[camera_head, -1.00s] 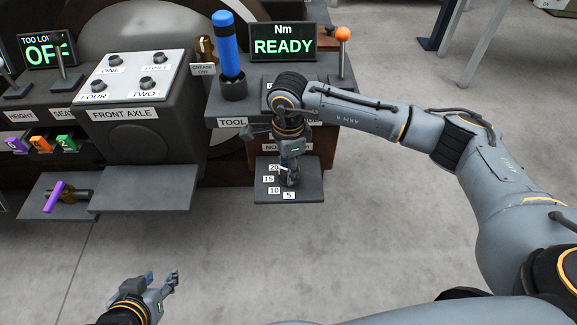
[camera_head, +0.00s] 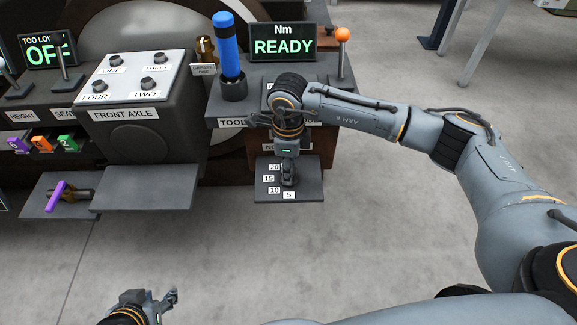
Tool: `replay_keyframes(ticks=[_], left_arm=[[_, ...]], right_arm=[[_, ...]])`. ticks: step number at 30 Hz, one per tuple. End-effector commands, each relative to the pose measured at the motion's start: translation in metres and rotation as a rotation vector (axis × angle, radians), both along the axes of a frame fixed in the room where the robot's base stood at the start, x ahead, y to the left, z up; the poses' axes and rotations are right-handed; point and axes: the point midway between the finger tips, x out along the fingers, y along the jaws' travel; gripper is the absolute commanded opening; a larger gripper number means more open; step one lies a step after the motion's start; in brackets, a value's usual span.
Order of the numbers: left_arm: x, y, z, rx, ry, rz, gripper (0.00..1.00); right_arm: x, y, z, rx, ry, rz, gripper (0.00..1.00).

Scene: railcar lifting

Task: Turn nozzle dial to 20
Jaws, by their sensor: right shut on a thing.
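The nozzle dial plate (camera_head: 266,196) is a dark shelf below the tool panel, with white labels 20, 15, 10 and 5 around its left and front sides. My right gripper (camera_head: 288,181) reaches down from above and is shut at the middle of the plate, on the dial knob. The gripper covers most of the knob, so I cannot tell which number the knob points to. My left gripper (camera_head: 165,301) is at the bottom of the view, over the floor, far from the dial. Its fingers are seen side-on and partly overlap.
Above the dial are a blue-handled tool (camera_head: 226,48), a green READY display (camera_head: 283,45) and an orange-topped lever (camera_head: 342,38). To the left stand the FRONT AXLE box (camera_head: 125,130) and a tray (camera_head: 45,205) with a purple-handled part. The floor in front is clear.

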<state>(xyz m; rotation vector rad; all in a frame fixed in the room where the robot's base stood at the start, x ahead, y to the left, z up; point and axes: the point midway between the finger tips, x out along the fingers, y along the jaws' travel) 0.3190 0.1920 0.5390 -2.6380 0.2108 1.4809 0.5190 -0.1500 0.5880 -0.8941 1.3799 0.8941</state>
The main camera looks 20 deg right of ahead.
Motion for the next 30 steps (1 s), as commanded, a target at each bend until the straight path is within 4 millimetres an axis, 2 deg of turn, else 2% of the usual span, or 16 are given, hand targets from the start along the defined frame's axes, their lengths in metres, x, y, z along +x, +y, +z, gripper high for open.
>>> replay_keyframes(ticks=[8, 9, 11, 12, 23, 26, 30], left_arm=[[0.000, 0.000, -0.001, 0.002, 0.002, -0.003, 0.40], [0.000, 0.000, -0.001, 0.002, 0.002, -0.003, 0.40], [0.000, 0.000, -0.001, 0.002, 0.002, -0.003, 0.40], [0.000, 0.000, -0.001, 0.002, 0.002, -0.003, 0.40], [-0.001, -0.001, -0.002, 0.001, 0.004, -0.006, 0.40], [-0.001, -0.001, -0.002, 0.000, 0.002, -0.005, 0.40], [0.000, -0.001, -0.001, 0.001, 0.001, -0.004, 0.40]], right_arm=[[0.000, 0.000, 0.000, 0.001, -0.001, 0.000, 0.06], [0.000, 0.000, 0.000, 0.001, -0.001, 0.000, 0.46], [0.000, 0.000, 0.000, 0.001, -0.001, 0.001, 0.58], [0.000, 0.000, 0.000, 0.001, -0.001, 0.001, 0.61], [0.001, 0.000, 0.005, 0.001, -0.002, 0.001, 0.61], [0.001, 0.000, 0.017, 0.002, -0.004, 0.001, 0.61], [0.002, 0.000, 0.046, 0.002, -0.006, 0.001, 0.61]])
